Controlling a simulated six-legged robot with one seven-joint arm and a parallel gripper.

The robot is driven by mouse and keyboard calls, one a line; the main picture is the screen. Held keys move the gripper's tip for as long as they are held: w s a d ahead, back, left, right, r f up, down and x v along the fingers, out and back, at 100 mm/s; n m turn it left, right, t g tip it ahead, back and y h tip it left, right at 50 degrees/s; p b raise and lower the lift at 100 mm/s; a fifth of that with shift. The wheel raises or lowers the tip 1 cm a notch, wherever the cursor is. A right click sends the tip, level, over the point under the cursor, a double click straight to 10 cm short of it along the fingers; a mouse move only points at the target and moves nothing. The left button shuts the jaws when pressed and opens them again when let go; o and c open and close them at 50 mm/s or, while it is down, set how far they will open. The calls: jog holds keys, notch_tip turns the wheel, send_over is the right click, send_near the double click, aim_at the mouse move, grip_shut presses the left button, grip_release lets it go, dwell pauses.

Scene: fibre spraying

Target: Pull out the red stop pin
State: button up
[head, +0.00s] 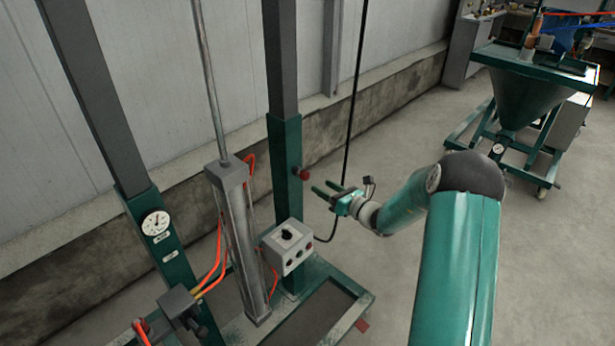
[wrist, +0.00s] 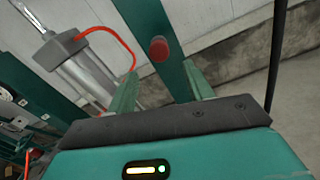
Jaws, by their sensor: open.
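The red stop pin (head: 303,174) sticks out of the side of the green sleeve on the right upright post (head: 286,150). In the wrist view its round red knob (wrist: 159,49) faces me, beyond my fingertips and between them. My gripper (head: 326,193) is open and empty, its two green fingers pointing left, just right of and a little below the pin. In the wrist view the fingers (wrist: 160,82) stand apart with the knob between and above them. The gripper does not touch the pin.
A grey control box (head: 287,247) with a black knob sits low on the post. A grey cylinder (head: 240,240) with orange hoses stands to its left. A black cable (head: 352,110) hangs behind my gripper. A green hopper cart (head: 525,95) stands at the back right.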

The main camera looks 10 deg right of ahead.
aim_at(308, 178)
jog(key=x, duration=0.8)
jog(key=shift+w+a, duration=0.1)
jog(key=shift+a, duration=0.05)
jog(key=shift+c, duration=0.4)
